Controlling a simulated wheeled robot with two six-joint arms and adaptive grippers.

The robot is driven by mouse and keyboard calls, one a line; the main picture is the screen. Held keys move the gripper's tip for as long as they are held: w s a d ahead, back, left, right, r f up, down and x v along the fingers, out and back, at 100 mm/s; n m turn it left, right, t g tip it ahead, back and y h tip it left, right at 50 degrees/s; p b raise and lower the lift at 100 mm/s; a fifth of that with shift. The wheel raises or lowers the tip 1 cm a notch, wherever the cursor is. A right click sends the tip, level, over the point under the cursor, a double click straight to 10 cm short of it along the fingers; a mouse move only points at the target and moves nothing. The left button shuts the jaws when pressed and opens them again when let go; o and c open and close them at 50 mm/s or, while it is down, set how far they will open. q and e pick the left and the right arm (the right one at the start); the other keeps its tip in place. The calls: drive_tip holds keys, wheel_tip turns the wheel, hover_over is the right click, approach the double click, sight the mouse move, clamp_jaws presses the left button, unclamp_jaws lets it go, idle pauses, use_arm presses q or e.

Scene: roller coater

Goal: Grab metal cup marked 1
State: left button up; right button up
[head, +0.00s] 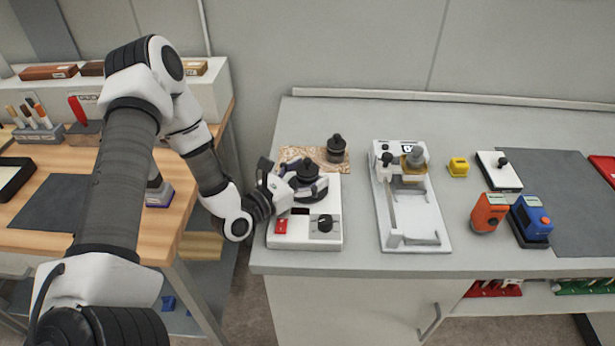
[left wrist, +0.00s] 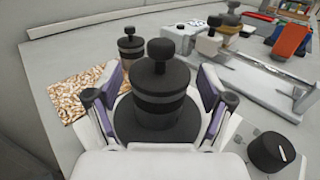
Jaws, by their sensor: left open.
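A dark, lidded cup with a round knob (head: 307,170) stands upright on the round plate of a white device (head: 288,239). It also shows in the middle of the left wrist view (left wrist: 162,95). A similar, smaller-looking dark cup (head: 336,148) stands behind it, beside or on a patterned brown mat (head: 296,154); it shows in the left wrist view too (left wrist: 131,48). I cannot read a number on either cup. My left gripper (head: 303,183) is open, with one finger on each side of the cup on the device. I cannot tell whether the fingers touch it.
The white device has a black dial (head: 325,223) and a red switch (head: 281,226). A white coater frame (head: 416,242) stands to its right. Further right are a yellow block (head: 458,167), an orange device (head: 488,212) and a blue device (head: 531,217). A wooden table (head: 180,197) is at left.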

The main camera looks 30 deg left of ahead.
use_arm(q)
drive_tip(key=shift+f, duration=0.1)
drive_tip(key=c, duration=1.4)
drive_tip(key=shift+c, duration=0.2)
